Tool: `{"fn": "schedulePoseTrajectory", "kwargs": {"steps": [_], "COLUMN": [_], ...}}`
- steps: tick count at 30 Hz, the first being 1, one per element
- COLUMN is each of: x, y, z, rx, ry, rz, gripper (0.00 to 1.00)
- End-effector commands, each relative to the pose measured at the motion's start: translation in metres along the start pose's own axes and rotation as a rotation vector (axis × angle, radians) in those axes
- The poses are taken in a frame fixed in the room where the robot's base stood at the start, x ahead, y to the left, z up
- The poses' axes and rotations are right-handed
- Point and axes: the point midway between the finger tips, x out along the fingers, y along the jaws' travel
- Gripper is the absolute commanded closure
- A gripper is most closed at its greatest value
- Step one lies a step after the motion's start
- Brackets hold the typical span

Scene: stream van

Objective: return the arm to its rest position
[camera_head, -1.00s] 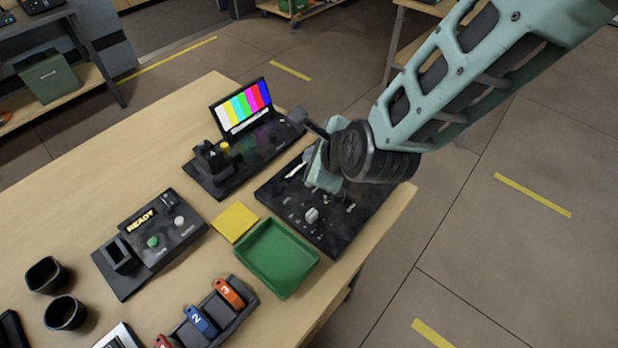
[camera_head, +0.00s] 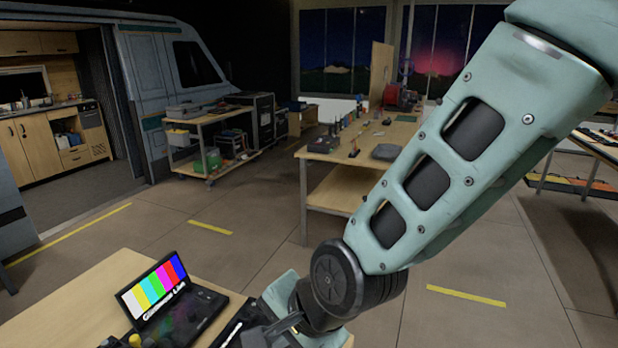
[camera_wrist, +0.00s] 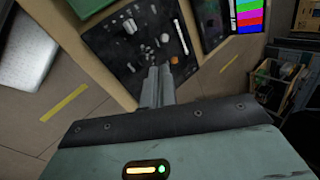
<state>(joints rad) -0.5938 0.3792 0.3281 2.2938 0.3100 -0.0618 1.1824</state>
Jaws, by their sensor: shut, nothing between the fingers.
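My arm crosses the right side of the head view, its elbow joint low over the near table (camera_head: 85,295). My gripper (camera_wrist: 158,88) shows in the wrist view with its two fingers together and nothing between them. It points toward a black panel (camera_wrist: 125,45) with small pale knobs and a white slider on the table, apart from it as far as I can tell.
A laptop-like device with a colour-bar screen (camera_head: 152,290) stands on the near table, close to my arm. Farther back are a workbench (camera_head: 345,150), a cart (camera_head: 205,125) and a van (camera_head: 165,70). Open floor (camera_head: 250,230) with yellow lines lies between.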

Motion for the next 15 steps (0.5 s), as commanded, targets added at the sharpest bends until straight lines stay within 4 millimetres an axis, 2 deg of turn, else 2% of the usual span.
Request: {"fn": "schedulePoseTrajectory", "kwargs": {"steps": [1,3,9,12,15], "x": [-0.021,-0.047,-0.114,-0.138,-0.153], "y": [0.013,0.035,0.103,0.131,0.150], "z": [-0.003,-0.004,-0.010,-0.012,-0.013], "rx": [-0.140,-0.350,-0.889,-1.077,-1.196], "ry": [-0.007,-0.031,-0.144,-0.210,-0.263], "rz": [0.043,0.114,0.310,0.382,0.429], "gripper": [1.00,1.00,1.00,1.00,1.00]}}
